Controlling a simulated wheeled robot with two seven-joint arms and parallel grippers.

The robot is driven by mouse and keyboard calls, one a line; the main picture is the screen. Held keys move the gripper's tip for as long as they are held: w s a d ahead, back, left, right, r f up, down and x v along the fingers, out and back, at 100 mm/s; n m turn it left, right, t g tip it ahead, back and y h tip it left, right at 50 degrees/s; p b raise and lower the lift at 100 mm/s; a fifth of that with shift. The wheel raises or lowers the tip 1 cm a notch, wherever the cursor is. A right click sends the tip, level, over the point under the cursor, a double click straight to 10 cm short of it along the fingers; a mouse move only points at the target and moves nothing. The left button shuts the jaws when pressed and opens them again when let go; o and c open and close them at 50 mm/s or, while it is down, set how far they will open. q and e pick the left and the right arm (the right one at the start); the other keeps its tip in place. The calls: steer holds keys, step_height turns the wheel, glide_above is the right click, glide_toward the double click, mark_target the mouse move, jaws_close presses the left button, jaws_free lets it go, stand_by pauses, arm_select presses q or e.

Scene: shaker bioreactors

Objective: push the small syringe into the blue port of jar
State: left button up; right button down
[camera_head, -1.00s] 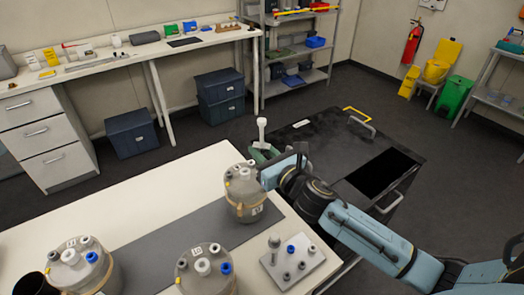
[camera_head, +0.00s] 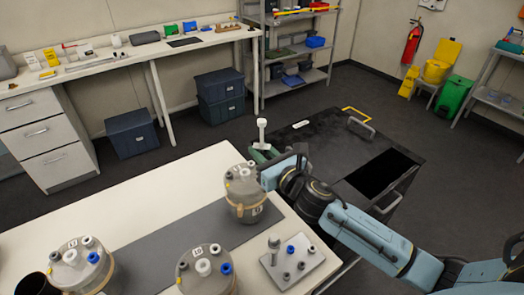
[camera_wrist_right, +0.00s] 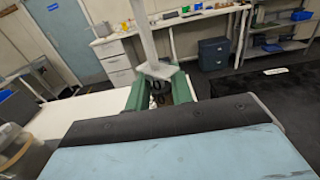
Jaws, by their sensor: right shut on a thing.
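My right gripper (camera_head: 262,151) has green fingers and is shut on a pale syringe (camera_head: 262,131), held upright beyond the white table's right edge. In the right wrist view the syringe (camera_wrist_right: 148,45) rises between the green fingers (camera_wrist_right: 161,88). Three grey lidded jars stand on the table: a back jar (camera_head: 243,192) left of my right gripper, a front middle jar (camera_head: 206,285) and a front left jar (camera_head: 82,277). Blue ports show on the middle jar (camera_head: 225,268) and left jar (camera_head: 93,257). I see no blue port on the back jar. My left gripper is out of view.
A pale plate (camera_head: 304,269) with a grey upright piece, a blue cap and several grey fittings lies at the table's right edge. A black cup (camera_head: 34,287) stands front left. A black cart (camera_head: 335,150) stands behind my right arm. The table's back left is clear.

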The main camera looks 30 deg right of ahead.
steer(key=shift+f+b, duration=0.7)
steer(key=shift+f, duration=0.3)
stand_by(1.1)
steer(key=c, duration=1.1)
jaws_free()
steer(key=shift+c, duration=0.2)
steer(key=s+d+b, duration=0.2)
steer(key=s, duration=1.1)
steer(key=shift+s, duration=0.1)
